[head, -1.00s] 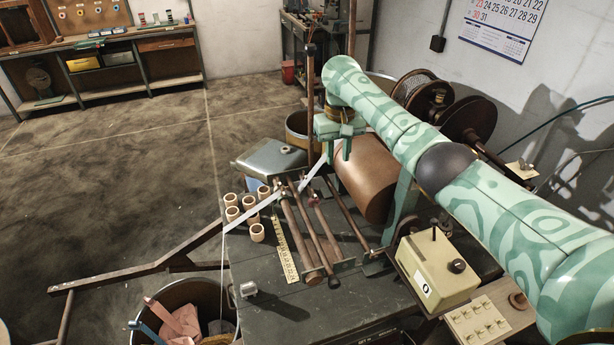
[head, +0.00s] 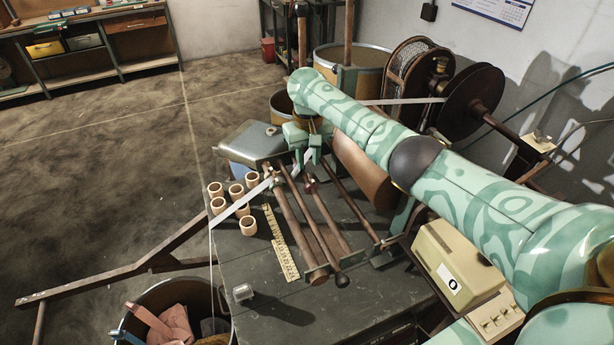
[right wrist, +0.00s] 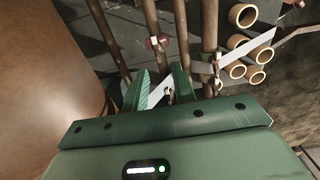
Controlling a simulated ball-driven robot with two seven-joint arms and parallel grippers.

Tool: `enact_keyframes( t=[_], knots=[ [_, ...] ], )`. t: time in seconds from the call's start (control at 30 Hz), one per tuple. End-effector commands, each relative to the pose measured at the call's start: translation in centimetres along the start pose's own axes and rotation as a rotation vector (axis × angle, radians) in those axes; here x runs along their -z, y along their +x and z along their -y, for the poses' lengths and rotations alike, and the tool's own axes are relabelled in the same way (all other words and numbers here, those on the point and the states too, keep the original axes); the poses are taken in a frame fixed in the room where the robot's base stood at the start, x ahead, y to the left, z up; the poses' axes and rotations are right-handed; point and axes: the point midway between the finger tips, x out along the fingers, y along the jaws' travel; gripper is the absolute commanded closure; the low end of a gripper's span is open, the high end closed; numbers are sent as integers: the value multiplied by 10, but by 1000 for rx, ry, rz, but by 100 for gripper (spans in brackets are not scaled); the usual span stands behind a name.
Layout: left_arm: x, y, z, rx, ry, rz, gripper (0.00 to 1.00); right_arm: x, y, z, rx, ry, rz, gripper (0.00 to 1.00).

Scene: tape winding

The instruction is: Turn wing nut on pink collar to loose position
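The pink collar (head: 311,186) sits on one of the slanting rods on the bench; it also shows as a reddish collar in the right wrist view (right wrist: 158,43), ahead of the fingers. A small pale piece shows on it there, but I cannot tell the wing nut's angle. My right gripper (head: 307,157) hangs just beyond the collar, apart from it. In the right wrist view its two fingers (right wrist: 160,88) are spread and empty-looking, with white tape (right wrist: 246,47) passing below and between them. My left gripper is not in view.
Brown rods (head: 297,222) run along the bench (head: 265,300). A brown roller (head: 362,172) stands close right of the gripper. Tan rings (head: 248,226), a yellow ruler (head: 281,245) and a grey metal box (head: 255,143) lie to the left. A cream control box (head: 452,262) is at right.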

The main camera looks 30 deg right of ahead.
Motion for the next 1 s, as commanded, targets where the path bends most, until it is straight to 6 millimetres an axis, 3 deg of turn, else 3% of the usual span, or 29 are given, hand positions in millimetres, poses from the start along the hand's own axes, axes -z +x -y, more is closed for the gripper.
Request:
enact_keyframes(
  t=[0.03,0.2,0.57,0.6,0.7,1.0],
  knots=[
    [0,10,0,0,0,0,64,0,16,0,-1,0,3,73],
    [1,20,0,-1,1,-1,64,0,35,0,-1,0,1,73],
    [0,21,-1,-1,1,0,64,0,39,0,-1,0,-1,73],
    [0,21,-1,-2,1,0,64,0,39,0,-1,0,-1,76],
    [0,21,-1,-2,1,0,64,0,39,0,-1,0,-1,100],
    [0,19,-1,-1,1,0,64,0,39,0,-1,-5,0,100]
  ],
)
